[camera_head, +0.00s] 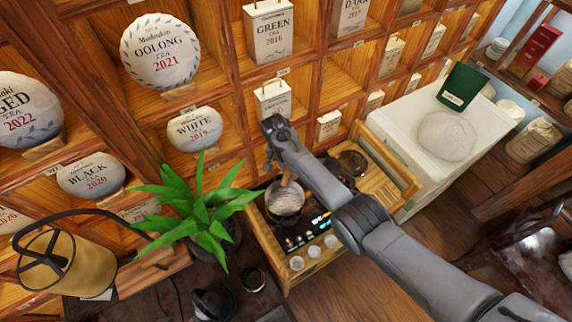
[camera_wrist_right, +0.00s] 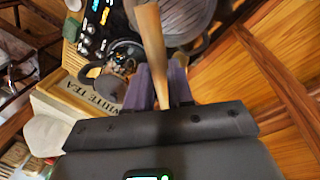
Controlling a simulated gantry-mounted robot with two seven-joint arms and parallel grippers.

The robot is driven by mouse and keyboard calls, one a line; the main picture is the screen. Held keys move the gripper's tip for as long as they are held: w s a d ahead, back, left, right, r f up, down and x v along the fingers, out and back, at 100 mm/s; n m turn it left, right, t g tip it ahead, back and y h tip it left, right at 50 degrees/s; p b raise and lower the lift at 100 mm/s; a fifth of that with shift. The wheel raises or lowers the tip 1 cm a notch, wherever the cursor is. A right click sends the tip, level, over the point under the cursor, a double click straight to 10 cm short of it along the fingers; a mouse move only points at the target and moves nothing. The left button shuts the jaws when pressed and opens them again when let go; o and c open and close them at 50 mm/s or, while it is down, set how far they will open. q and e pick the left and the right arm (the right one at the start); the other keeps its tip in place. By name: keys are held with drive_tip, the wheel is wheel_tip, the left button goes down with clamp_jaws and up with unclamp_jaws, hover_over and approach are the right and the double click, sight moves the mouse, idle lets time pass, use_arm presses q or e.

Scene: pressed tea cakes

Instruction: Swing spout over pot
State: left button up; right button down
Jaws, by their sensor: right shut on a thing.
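My right gripper (camera_head: 273,158) reaches over the tea tray (camera_head: 276,262) from the lower right. In the right wrist view its purple fingers (camera_wrist_right: 160,86) are shut on a slim tan bar (camera_wrist_right: 150,38). The bar runs to a round grey ribbed pot (camera_wrist_right: 190,18); I cannot tell whether it is a handle or a spout. In the head view the grey pot (camera_head: 285,203) stands on the tray's left part, with the bar rising from it. A second, dark round pot (camera_head: 352,162) sits farther right, partly behind my arm. No separate spout is clearly visible. My left gripper is out of view.
Several small white cups (camera_head: 297,263) and a lit control panel (camera_head: 320,222) lie on the tray. A leafy plant (camera_head: 200,213) stands close on the left. The wooden tea shelf (camera_head: 345,77) rises behind. A white cabinet (camera_head: 400,118) with a round cake (camera_head: 446,136) is right.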

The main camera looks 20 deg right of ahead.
drive_tip(key=c, duration=1)
unclamp_jaws()
wheel_tip(320, 180, up, 11)
drive_tip(key=w+a, duration=0.1)
drive_tip(key=shift+a+f+b, duration=0.2)
drive_tip(key=shift+a+b, duration=0.1)
drive_tip(key=shift+a, duration=0.05)
drive_tip(key=shift+w, duration=0.1)
